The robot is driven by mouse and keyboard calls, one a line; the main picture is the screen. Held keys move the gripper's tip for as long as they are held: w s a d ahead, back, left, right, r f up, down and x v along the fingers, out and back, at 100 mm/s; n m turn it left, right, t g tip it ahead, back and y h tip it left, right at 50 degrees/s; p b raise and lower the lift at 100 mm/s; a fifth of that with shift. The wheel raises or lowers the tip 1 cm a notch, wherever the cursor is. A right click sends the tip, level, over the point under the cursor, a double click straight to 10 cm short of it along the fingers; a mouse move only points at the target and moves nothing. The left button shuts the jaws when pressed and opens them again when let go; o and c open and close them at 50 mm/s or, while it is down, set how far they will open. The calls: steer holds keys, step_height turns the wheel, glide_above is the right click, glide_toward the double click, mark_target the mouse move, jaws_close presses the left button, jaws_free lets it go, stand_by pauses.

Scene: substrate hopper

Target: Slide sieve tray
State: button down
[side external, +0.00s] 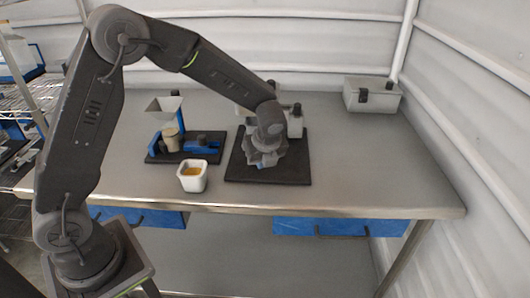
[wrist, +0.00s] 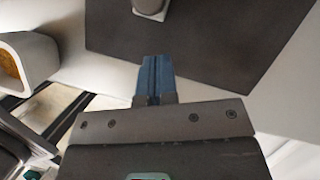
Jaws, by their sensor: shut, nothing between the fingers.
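My gripper (side external: 262,163) is low over the dark square board (side external: 240,172) in the middle of the bench in the side view. In the wrist view its blue fingers (wrist: 154,78) are together with nothing between them, beside the board's near edge. A pale apparatus (side external: 295,122) stands at the back of this board, mostly hidden behind my wrist. A light rounded part of something on the board (wrist: 150,8) shows at the top of the wrist view. I cannot make out a sieve tray for certain in either view.
A white cup (side external: 193,183) with yellow-orange contents stands left of the board. It shows at left in the wrist view (wrist: 38,52). A funnel stand with blue parts (side external: 165,105) is behind it. A grey bin (side external: 372,102) sits at back right. The bench's right side is clear.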

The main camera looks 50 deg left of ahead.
steer(key=shift+w+a+r, duration=0.1)
steer(key=shift+w+a, duration=0.2)
steer(key=shift+a, duration=0.45)
steer(key=shift+w+a+r, duration=0.1)
steer(key=shift+w+a, duration=0.15)
steer(key=shift+a, duration=0.45)
steer(key=w+a, duration=0.3)
steer(key=w, duration=0.1)
steer(key=shift+a+f, duration=0.1)
steer(key=shift+a, duration=0.25)
steer(key=shift+s, duration=0.1)
steer(key=shift+d, duration=0.1)
